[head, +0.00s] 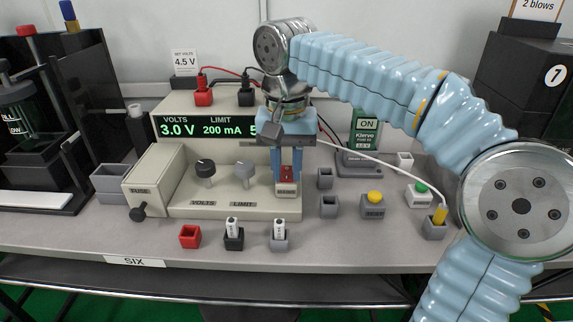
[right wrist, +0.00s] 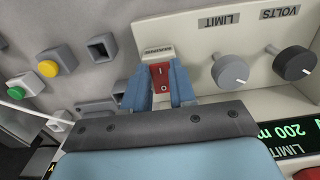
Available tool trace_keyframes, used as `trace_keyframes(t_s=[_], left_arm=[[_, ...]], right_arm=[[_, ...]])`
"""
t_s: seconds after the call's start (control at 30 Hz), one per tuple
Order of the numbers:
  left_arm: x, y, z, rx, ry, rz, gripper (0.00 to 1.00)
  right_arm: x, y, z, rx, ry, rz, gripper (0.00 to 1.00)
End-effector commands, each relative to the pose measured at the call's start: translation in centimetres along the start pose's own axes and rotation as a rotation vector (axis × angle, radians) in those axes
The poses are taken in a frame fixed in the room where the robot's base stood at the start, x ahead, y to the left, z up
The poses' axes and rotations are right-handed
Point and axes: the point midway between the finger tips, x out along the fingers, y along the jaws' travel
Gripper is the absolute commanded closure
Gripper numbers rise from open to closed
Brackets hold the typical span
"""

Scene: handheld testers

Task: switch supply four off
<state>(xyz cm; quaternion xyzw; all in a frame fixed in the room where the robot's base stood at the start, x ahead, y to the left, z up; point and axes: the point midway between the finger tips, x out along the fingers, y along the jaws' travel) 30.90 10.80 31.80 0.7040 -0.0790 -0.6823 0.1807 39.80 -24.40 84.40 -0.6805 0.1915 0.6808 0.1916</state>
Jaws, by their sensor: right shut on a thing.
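The beige bench supply (head: 190,207) stands mid-table; its green display (head: 207,128) is lit, reading 3.0 V and 200 mA, the rest hidden by my arm. Its red rocker switch (head: 287,175) sits at the right of the front panel above a small label. In the right wrist view, the red rocker (right wrist: 160,76) shows between my fingers, with marks on its face. My right gripper (head: 286,180) points down and is shut on this switch, one blue finger on each side. A sign reading SIX (head: 135,262) is on the table edge in front. My left gripper is not in view.
Dark volts knob (head: 205,168) and grey limit knob (head: 243,169) are left of the switch. Fuses in holders (head: 234,235), a red socket block (head: 190,236) and yellow button (head: 375,197) stand nearby. A Klerve handheld tester (head: 365,130) reads ON. A white cable crosses right.

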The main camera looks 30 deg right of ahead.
Motion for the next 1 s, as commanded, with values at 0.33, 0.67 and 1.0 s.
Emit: trace_keyframes(t_s=[0.33,0.67,1.0], left_arm=[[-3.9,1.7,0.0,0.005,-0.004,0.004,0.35],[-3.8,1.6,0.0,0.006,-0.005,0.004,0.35],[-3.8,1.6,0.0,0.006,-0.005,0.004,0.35]], right_arm=[[-0.6,0.0,-0.7,0.004,-0.199,0.002,1.00],[-0.3,0.0,-0.8,0.002,-0.260,-0.001,1.00],[-0.3,0.0,-0.8,0.001,-0.259,0.000,0.49]])
